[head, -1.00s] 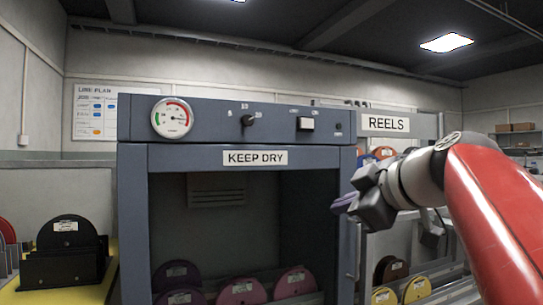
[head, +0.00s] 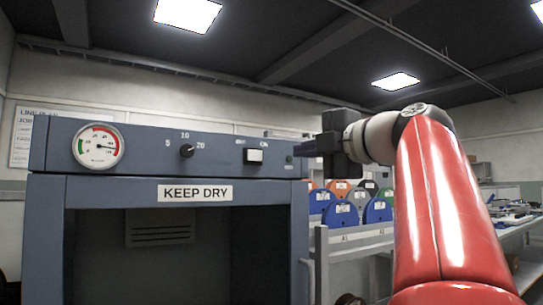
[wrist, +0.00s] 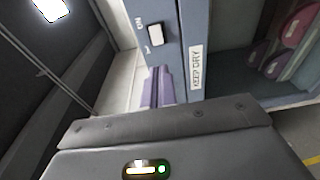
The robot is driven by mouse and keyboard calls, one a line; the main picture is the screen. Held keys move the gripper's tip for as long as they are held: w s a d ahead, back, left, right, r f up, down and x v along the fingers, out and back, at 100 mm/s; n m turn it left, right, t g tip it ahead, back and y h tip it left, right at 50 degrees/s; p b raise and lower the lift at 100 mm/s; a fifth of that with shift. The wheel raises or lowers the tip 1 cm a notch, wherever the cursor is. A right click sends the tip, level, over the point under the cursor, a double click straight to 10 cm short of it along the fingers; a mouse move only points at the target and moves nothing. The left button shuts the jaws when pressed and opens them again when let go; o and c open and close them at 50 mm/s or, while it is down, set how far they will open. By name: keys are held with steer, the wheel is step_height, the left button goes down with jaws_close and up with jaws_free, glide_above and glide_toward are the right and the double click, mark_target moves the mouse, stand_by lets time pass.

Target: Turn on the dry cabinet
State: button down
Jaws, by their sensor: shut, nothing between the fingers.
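The blue-grey dry cabinet (head: 45,240) stands at the left in the head view, with an open front. My gripper (head: 304,148) is at panel height by the panel's right end, right of the switch. Its purple fingers are shut and empty. In the wrist view the switch (wrist: 155,34) shows beyond the fingertips (wrist: 157,82), apart from them.
A "KEEP DRY" sign (head: 194,193) is below the panel. Colored reels (head: 340,213) stand on a rack right of the cabinet, behind my arm. A bench with items (head: 510,212) is at the far right. The space in front of the panel looks clear.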

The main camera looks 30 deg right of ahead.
mark_target(249, 157)
steer(key=w+a+p, duration=0.1)
steer(key=w, duration=0.3)
steer(key=w+p, duration=0.1)
steer(key=w, duration=0.4)
steer(key=w+a+p, duration=0.1)
steer(key=w, duration=0.3)
steer(key=shift+w+a, duration=0.3)
steer(key=shift+w+a+f+m+h+b, duration=0.2)
steer(key=shift+a+m+h+b, duration=0.25)
steer(key=shift+m+h+b, duration=0.5)
steer(key=shift+w+a+r+n+p, duration=0.1)
steer(key=shift+w+r+n+p, duration=0.05)
steer(key=shift+r+n+p, duration=0.15)
steer(key=shift+f, duration=0.1)
